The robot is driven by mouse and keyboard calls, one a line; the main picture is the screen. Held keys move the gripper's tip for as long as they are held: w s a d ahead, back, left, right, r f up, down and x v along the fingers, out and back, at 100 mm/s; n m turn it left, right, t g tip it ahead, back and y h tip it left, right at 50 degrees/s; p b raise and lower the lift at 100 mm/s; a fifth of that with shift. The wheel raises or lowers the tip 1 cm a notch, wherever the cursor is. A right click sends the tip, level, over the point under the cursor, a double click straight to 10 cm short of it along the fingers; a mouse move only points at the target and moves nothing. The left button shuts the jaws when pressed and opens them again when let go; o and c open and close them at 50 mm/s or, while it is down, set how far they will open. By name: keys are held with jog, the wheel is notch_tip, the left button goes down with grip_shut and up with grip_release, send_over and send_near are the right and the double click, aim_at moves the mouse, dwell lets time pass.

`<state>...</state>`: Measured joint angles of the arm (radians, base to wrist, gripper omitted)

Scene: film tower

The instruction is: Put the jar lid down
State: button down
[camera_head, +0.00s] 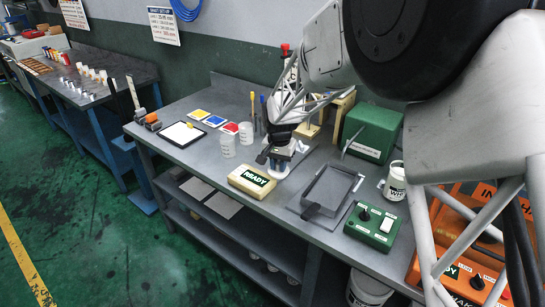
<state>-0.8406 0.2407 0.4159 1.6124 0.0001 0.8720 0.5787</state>
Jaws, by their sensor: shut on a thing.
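My gripper (273,161) points down over the grey workbench (207,160), behind the READY block. It is shut on a small pale thing that I take for the jar lid (278,173), which shows white just below the fingers. The fingers and the block hide part of it, and I cannot tell whether it touches the bench.
A grey tray (327,190), a green control box (371,225) and a white bucket (395,184) stand to the right. A green case (372,131) stands behind. Colored cards and a white pad (182,134) lie left.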

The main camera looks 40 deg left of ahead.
jog(key=w+a, duration=0.5)
jog(key=w+a+f, duration=0.1)
jog(key=w+a, duration=0.1)
jog(key=shift+w+a, duration=0.15)
jog(key=shift+a, duration=0.25)
jog(key=shift+f, duration=0.1)
jog(key=shift+f, duration=1.65)
jog(key=shift+f, duration=0.15)
jog(key=c, duration=1)
grip_release()
notch_tip(320, 180, up, 12)
